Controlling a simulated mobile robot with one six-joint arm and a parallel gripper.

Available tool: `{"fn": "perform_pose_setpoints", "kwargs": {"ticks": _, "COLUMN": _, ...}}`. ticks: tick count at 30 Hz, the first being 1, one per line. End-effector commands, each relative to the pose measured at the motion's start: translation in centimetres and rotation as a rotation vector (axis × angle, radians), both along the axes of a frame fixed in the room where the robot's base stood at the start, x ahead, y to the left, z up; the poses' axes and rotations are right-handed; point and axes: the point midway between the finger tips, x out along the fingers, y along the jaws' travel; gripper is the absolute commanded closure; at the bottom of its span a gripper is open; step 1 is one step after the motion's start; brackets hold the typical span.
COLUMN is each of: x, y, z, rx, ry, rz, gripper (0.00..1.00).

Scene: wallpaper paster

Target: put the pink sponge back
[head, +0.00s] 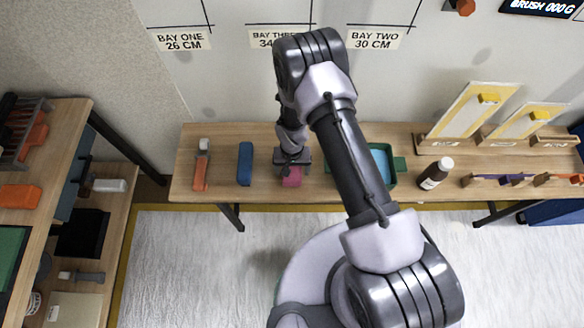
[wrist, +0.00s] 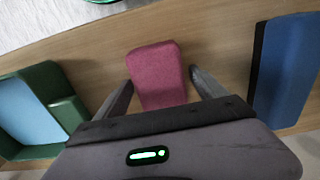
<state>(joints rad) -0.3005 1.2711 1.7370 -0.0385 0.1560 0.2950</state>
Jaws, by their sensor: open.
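The pink sponge (wrist: 157,72) lies on the wooden bench, and in the head view (head: 292,178) it shows just below my gripper. My gripper (wrist: 162,88) is open, with one finger on either side of the sponge in the wrist view. A gap shows between the sponge and the right finger. The left finger is very close to the sponge, and I cannot tell whether it touches. In the head view my gripper (head: 291,165) hides the sponge's back part.
A green tray (head: 398,164) with blue inside is to the right, partly behind my arm.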

Motion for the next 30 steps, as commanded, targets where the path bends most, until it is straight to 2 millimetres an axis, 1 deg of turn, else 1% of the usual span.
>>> {"fn": "perform_pose_setpoints", "kwargs": {"ticks": 1, "x": 0.1, "y": 0.0, "z": 1.3, "rx": 0.001, "ry": -0.003, "rz": 0.000, "gripper": 0.19}}
{"fn": "perform_pose_setpoints", "kwargs": {"ticks": 2, "x": 0.1, "y": 0.0, "z": 2.0, "rx": 0.001, "ry": -0.003, "rz": 0.000, "gripper": 0.19}}
{"fn": "perform_pose_setpoints", "kwargs": {"ticks": 3, "x": 0.1, "y": 0.1, "z": 3.1, "rx": 0.001, "ry": -0.003, "rz": 0.000, "gripper": 0.19}}
{"fn": "perform_pose_setpoints", "kwargs": {"ticks": 6, "x": -0.2, "y": 0.9, "z": 6.2, "rx": 0.001, "ry": -0.004, "rz": 0.002, "gripper": 0.19}}
{"fn": "perform_pose_setpoints", "kwargs": {"ticks": 8, "x": -0.2, "y": 0.9, "z": 8.1, "rx": 0.002, "ry": -0.004, "rz": 0.000, "gripper": 0.19}}
{"fn": "perform_pose_setpoints", "kwargs": {"ticks": 9, "x": -0.1, "y": 0.9, "z": 9.4, "rx": 0.002, "ry": -0.005, "rz": 0.000, "gripper": 0.19}}
{"fn": "perform_pose_setpoints", "kwargs": {"ticks": 12, "x": -0.2, "y": 0.9, "z": 12.5, "rx": 0.002, "ry": -0.005, "rz": 0.000, "gripper": 0.19}}
{"fn": "perform_pose_setpoints", "kwargs": {"ticks": 15, "x": -0.2, "y": 0.9, "z": 14.9, "rx": 0.001, "ry": -0.004, "rz": 0.000, "gripper": 0.19}}
{"fn": "perform_pose_setpoints", "kwargs": {"ticks": 19, "x": -0.2, "y": 0.9, "z": 16.8, "rx": 0.001, "ry": -0.003, "rz": 0.000, "gripper": 0.19}}
{"fn": "perform_pose_setpoints", "kwargs": {"ticks": 24, "x": -0.3, "y": 0.9, "z": 17.4, "rx": 0.001, "ry": -0.002, "rz": -0.001, "gripper": 0.19}}
{"fn": "perform_pose_setpoints", "kwargs": {"ticks": 26, "x": 0.0, "y": 0.8, "z": 18.2, "rx": 0.004, "ry": -0.009, "rz": -0.006, "gripper": 0.19}}
{"fn": "perform_pose_setpoints", "kwargs": {"ticks": 28, "x": 1.0, "y": 0.4, "z": 21.5, "rx": 0.016, "ry": -0.038, "rz": -0.027, "gripper": 0.19}}
{"fn": "perform_pose_setpoints", "kwargs": {"ticks": 29, "x": 1.4, "y": 0.1, "z": 23.7, "rx": 0.023, "ry": -0.055, "rz": -0.042, "gripper": 0.19}}
{"fn": "perform_pose_setpoints", "kwargs": {"ticks": 30, "x": 1.8, "y": -0.5, "z": 27.2, "rx": 0.036, "ry": -0.082, "rz": -0.066, "gripper": 0.19}}
